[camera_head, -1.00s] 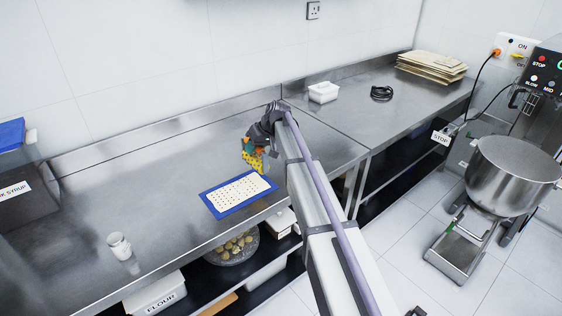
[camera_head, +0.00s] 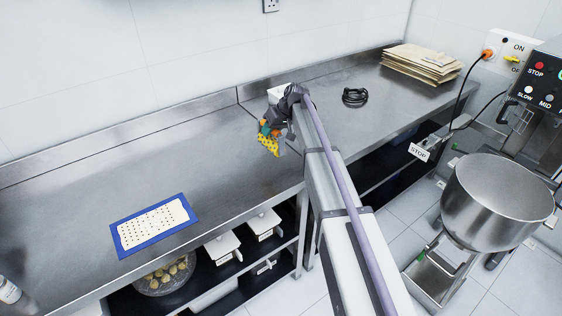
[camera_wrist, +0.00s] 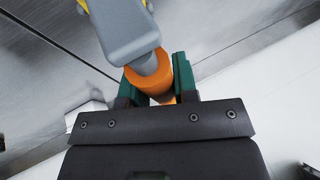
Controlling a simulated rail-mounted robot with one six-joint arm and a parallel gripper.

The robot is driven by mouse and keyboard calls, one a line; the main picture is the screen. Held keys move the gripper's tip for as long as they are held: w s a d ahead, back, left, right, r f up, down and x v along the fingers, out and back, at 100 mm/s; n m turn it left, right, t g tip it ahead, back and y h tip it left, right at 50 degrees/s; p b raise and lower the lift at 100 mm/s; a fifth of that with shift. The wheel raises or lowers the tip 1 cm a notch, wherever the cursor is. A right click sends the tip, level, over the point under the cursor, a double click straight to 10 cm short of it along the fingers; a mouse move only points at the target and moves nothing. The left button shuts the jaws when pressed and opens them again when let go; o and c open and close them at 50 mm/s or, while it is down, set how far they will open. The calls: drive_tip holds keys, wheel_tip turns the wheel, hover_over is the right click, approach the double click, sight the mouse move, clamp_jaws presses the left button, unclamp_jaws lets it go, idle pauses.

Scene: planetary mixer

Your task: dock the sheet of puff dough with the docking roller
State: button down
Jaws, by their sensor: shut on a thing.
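The sheet of puff dough (camera_head: 152,223) lies flat on a blue mat (camera_head: 188,214) on the steel counter, at the left in the head view. Rows of small dark holes show across it. In the wrist view the green jaw pads (camera_wrist: 155,82) close on the roller's orange collar (camera_wrist: 148,72), with a grey part (camera_wrist: 122,32) beyond. Most of the drum is outside that view.
A white tub (camera_head: 283,92) stands behind my gripper, partly hidden. The mixer bowl (camera_head: 497,195) stands at the right. The counter between dough and gripper is clear.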

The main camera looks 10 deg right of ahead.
sight(274, 140)
wheel_tip(274, 140, down, 6)
drive_tip(key=b, duration=0.5)
drive_tip(key=shift+a+f+b, duration=0.15)
drive_tip(key=shift+f+b, duration=0.1)
drive_tip(key=shift+b, duration=0.05)
wheel_tip(274, 140, down, 4)
drive_tip(key=b, duration=0.3)
drive_tip(key=shift+r+b, duration=0.1)
drive_tip(key=shift+b, duration=0.2)
drive_tip(key=shift+r, duration=0.35)
drive_tip(key=shift+f, duration=0.15)
drive_tip(key=c, duration=0.9)
unclamp_jaws()
